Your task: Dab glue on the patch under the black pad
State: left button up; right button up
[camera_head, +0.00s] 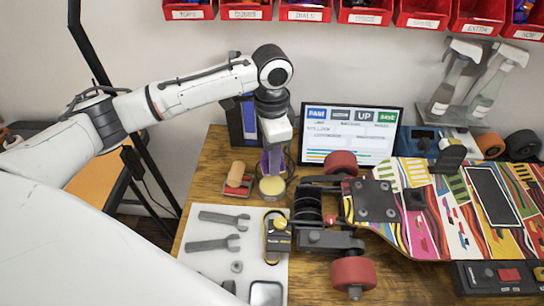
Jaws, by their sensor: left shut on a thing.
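My left gripper (272,160) points down over the back left of the workbench, shut on a small purple thing (264,165) that is mostly hidden by the fingers. A round pale yellow piece (272,187) shows just below it; I cannot tell whether the two are joined or which is the glue. The colourful board (455,235) lies at the right, its truck and red wheels toward the middle. A black rectangular pad (489,195) with a pale outline is on the board. I cannot make out a patch under it. My right gripper is not in view.
A screen (350,135) stands behind the board, spray bottles (490,85) at the back right. Red bins (305,11) line the wall. A red-based brush (238,183) lies left of the gripper.

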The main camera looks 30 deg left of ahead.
pick_arm(q)
jog(key=shift+w+f, duration=0.1)
jog(key=shift+f, duration=0.75)
notch_tip(320, 180, down, 4)
jog(key=shift+r+b, duration=0.15)
jog(key=shift+b, duration=0.35)
jog(key=shift+f+b, duration=0.3)
jog(key=shift+f, duration=0.05)
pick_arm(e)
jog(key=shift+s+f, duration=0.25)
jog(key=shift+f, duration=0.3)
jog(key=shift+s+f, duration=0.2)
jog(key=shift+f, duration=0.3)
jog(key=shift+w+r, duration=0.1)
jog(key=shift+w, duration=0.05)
pick_arm(q)
jog(key=shift+f, duration=0.55)
